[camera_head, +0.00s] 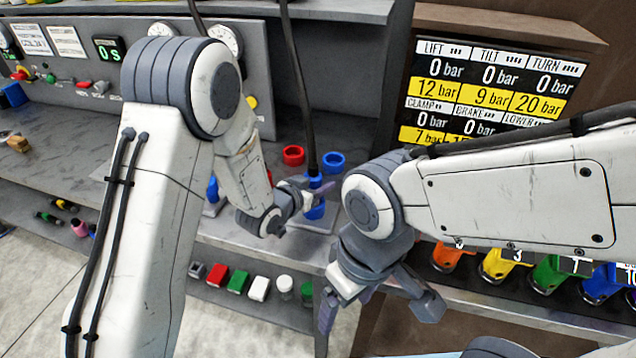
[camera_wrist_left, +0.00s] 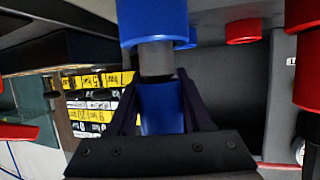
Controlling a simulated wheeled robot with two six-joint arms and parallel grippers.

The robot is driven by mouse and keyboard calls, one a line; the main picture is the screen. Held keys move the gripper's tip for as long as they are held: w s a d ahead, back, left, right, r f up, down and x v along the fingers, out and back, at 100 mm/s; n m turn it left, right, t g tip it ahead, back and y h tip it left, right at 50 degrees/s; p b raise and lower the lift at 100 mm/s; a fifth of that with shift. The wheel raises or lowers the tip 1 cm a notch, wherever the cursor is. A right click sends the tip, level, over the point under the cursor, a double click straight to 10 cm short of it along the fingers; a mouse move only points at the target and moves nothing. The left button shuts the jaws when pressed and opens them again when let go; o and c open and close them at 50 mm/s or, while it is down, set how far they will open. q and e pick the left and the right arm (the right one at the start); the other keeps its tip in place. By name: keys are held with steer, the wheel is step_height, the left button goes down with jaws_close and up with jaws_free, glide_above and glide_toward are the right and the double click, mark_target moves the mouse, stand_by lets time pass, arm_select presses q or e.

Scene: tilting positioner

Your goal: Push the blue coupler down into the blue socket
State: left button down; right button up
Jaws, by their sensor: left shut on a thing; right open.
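My left gripper (camera_head: 308,194) is shut on the blue coupler (camera_head: 314,181), which hangs on a dark hose. In the left wrist view the coupler's blue body (camera_wrist_left: 160,108) sits between the two dark fingers of my left gripper (camera_wrist_left: 162,100). The blue socket (camera_head: 315,212) is just below the coupler in the head view; it also shows at the top of the left wrist view (camera_wrist_left: 152,20). A grey neck (camera_wrist_left: 156,57) shows between the two blue parts; how deep it sits is unclear. My right gripper (camera_head: 378,305) is open and empty in front of the bench.
A red ring (camera_head: 293,155) and a blue ring (camera_head: 333,160) stand on the bench behind the coupler. A pressure board (camera_head: 490,90) is at the back right. Coloured blocks (camera_head: 238,281) lie on a lower shelf. Coloured fittings (camera_head: 500,264) line the right edge.

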arm_select(q)
steer(key=shift+f+b, duration=1.3)
steer(key=shift+f, duration=0.1)
arm_select(e)
steer(key=shift+f, duration=1.4)
arm_select(q)
steer(key=shift+c, duration=1.2)
jaws_free()
